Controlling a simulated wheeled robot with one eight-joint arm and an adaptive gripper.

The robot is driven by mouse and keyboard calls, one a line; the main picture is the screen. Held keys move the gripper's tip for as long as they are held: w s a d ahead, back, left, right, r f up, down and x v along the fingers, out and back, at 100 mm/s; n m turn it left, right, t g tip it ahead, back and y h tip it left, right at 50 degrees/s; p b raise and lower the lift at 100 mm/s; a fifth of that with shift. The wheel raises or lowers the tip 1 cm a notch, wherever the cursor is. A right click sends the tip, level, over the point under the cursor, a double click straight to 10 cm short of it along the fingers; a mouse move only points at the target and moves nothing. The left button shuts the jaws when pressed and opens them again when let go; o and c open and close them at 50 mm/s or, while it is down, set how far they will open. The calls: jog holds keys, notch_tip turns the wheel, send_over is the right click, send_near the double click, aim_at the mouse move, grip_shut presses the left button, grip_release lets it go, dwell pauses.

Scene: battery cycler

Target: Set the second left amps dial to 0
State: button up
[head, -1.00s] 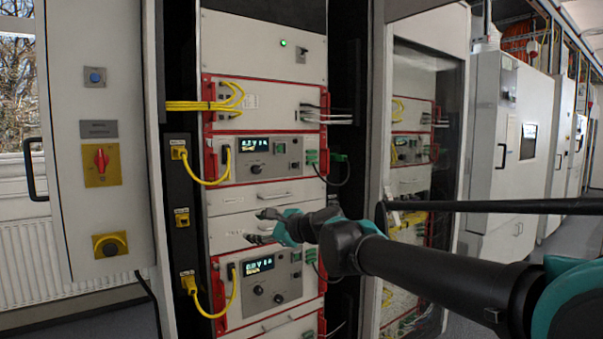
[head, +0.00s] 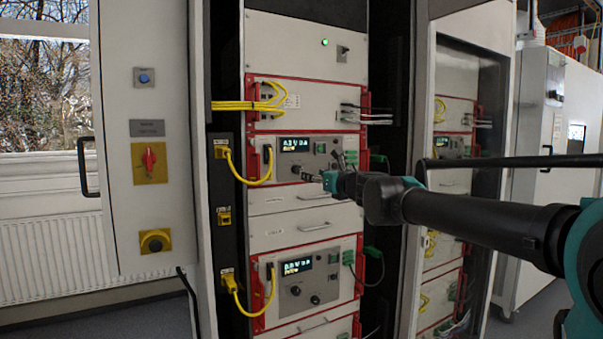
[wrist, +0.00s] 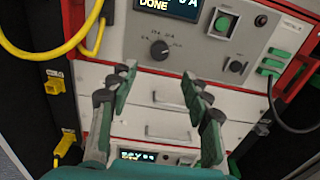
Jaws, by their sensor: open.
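The upper red-framed cycler unit (head: 275,150) has a lit display and a black dial (wrist: 159,49) with scale marks around it, seen in the wrist view. Its pointer position is too small to read surely. My gripper (wrist: 160,80) is open and empty, its two fingers spread below the dial and apart from it. In the head view my gripper (head: 306,177) is in front of the lower part of that unit and hides some of its controls. The lower unit (head: 272,298) has a display and two black dials (head: 295,290) (head: 315,299).
Yellow cables (head: 245,178) loop at the units' left side. Green connectors (wrist: 270,64) with a dark cable are on the right. Grey drawers with handles (head: 314,228) lie between the units. A cabinet with a red switch (head: 149,161) stands left.

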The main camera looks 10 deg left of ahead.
aim_at(297, 170)
jog(key=x, duration=0.9)
jog(key=shift+a, duration=0.15)
grip_shut()
